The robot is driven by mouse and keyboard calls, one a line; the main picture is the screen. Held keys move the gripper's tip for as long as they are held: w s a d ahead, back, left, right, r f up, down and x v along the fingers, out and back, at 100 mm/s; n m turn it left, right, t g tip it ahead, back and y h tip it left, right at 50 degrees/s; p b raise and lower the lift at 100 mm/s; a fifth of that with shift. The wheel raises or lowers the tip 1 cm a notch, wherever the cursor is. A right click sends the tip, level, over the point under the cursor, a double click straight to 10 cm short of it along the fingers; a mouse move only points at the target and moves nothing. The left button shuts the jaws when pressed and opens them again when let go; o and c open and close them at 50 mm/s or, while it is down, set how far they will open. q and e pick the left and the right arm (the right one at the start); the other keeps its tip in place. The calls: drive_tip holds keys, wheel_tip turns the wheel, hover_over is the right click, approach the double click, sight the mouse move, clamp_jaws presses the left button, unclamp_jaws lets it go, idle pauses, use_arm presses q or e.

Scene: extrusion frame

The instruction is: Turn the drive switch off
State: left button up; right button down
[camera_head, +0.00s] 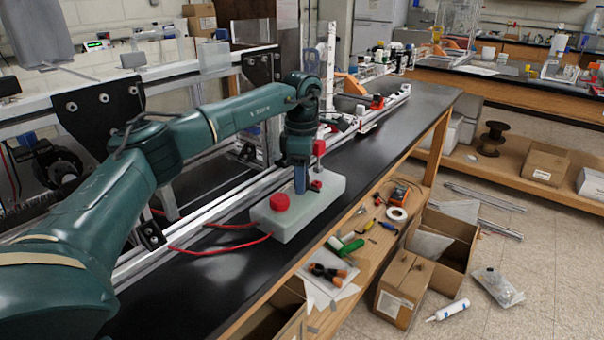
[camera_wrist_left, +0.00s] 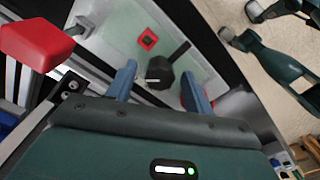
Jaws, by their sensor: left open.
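A pale grey-green control box (camera_head: 277,222) sits on the black bench. It carries a round red mushroom button (camera_head: 280,202) and a small red square part (camera_head: 316,185). In the left wrist view, a dark faceted knob (camera_wrist_left: 158,95) with a bar handle pointing up-right stands on the box (camera_wrist_left: 112,42); it looks like the switch, but I see no readable label. My left gripper (camera_head: 300,188) points down over the box. Its blue fingers (camera_wrist_left: 158,72) are open, one on each side of the knob; contact cannot be told. The fingers hide the knob in the head view.
A red block-shaped handle (camera_head: 319,147) rises beside the box and looms close in the left wrist view (camera_wrist_left: 37,42). A red cable (camera_head: 215,248) runs from the box. An aluminium rail (camera_head: 200,208) lies behind it. Tools lie on the wooden shelf (camera_head: 350,268) in front.

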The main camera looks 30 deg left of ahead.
use_arm(q)
drive_tip(key=c, duration=1)
